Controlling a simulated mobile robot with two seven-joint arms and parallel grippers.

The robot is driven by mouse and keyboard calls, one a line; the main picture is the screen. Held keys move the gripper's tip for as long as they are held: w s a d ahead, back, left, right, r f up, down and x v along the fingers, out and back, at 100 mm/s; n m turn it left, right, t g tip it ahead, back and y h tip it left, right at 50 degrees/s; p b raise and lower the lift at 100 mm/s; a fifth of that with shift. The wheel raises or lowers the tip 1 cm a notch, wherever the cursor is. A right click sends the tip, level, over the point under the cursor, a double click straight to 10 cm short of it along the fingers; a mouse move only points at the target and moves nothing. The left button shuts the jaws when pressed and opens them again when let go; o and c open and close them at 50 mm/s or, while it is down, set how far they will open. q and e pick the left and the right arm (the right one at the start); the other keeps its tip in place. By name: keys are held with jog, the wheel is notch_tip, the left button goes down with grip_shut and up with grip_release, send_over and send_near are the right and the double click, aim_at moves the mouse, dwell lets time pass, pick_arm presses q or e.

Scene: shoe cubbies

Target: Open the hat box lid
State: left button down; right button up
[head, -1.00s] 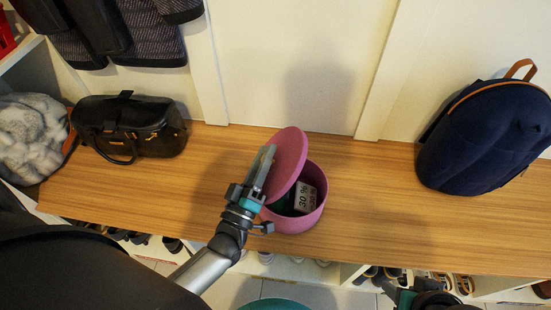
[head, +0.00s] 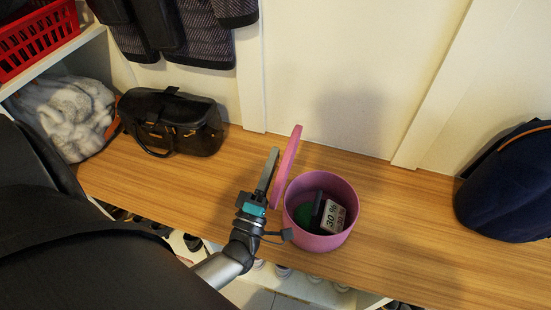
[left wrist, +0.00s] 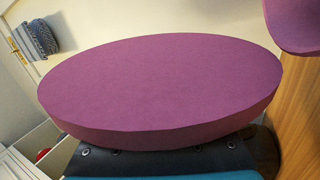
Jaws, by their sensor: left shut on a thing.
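The pink round hat box (head: 300,236) stands on the wooden bench with its top uncovered. My left gripper (head: 272,168) is at the lid's left face, shut on the lid; the exact grip is partly hidden. In the left wrist view the lid (left wrist: 160,85) fills the middle, and part of the box (left wrist: 296,25) shows at top right. My right gripper is not in view.
A black handbag (head: 172,122) and a grey fluffy item (head: 70,115) sit at the left. A dark blue backpack (head: 510,185) stands at the right. The wooden bench (head: 410,225) is clear between box and backpack. Shoes lie below.

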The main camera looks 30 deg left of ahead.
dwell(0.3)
pick_arm(q)
jog(key=c, duration=0.6)
grip_release()
jog(key=v, duration=1.5)
jog(key=shift+d+f+p, duration=0.1)
jog(key=shift+p, duration=0.2)
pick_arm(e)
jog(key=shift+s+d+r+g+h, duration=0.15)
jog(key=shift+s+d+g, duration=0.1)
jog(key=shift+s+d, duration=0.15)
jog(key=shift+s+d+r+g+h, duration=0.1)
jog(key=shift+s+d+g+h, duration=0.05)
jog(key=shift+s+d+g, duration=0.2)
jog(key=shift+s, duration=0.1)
